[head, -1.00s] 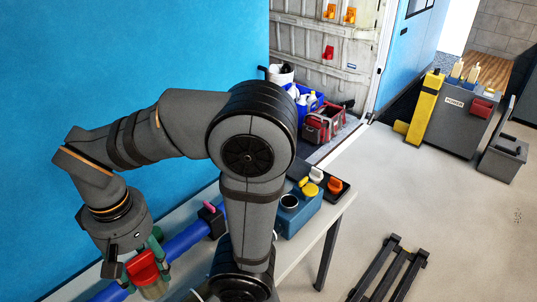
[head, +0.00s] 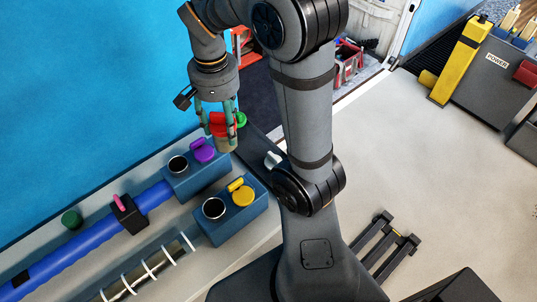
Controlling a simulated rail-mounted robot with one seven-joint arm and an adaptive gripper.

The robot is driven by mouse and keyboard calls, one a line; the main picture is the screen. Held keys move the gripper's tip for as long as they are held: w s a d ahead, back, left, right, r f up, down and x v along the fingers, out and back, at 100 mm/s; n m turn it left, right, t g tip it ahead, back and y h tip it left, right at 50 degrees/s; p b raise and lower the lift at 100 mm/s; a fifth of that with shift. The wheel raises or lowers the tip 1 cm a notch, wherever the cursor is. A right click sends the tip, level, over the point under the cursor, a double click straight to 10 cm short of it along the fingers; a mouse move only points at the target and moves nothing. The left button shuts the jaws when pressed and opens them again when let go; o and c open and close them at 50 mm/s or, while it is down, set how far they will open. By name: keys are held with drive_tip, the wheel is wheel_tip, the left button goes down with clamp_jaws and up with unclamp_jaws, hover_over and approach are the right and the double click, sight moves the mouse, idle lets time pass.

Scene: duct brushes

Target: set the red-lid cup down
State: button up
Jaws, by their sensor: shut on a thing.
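The red-lid cup (head: 226,144) has a red lid and a brownish, see-through body. My gripper (head: 219,122) has green fingers and points down, shut on the cup around its lid. The cup hangs roughly upright by the near-left end of a dark tray (head: 253,141) at the table's far end. I cannot tell whether its bottom touches anything. The fingers hide part of the lid. A green item (head: 241,119) shows just right of the cup, and a white item (head: 273,159) lies on the tray, partly beside my arm.
A blue block with a purple lid (head: 202,150) stands close below the cup. Another blue block with a yellow lid (head: 241,193) is nearer. A blue duct (head: 80,250), a clear ringed duct (head: 150,268), and a pink-knobbed black clamp (head: 128,215) fill the near table.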

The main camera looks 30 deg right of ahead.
drive_tip(key=w+d+f+m+b, duration=0.2)
drive_tip(key=w+d+f+m, duration=0.6)
drive_tip(key=d+f, duration=0.3)
drive_tip(key=shift+d+f+p, duration=0.3)
drive_tip(key=shift+f, duration=1.3)
drive_tip(key=shift+d+f+p, duration=0.25)
drive_tip(key=shift+d+f, duration=0.05)
drive_tip(key=shift+f, duration=1.25)
drive_tip(key=shift+d+f+p, duration=0.3)
drive_tip(key=shift+f, duration=1.3)
drive_tip(key=shift+f, duration=0.1)
drive_tip(key=shift+w+f, duration=0.1)
drive_tip(key=o, duration=1.2)
drive_tip(key=shift+o, duration=0.2)
wheel_tip(320, 180, up, 12)
drive_tip(key=shift+r+b, duration=0.25)
drive_tip(key=shift+b, duration=0.1)
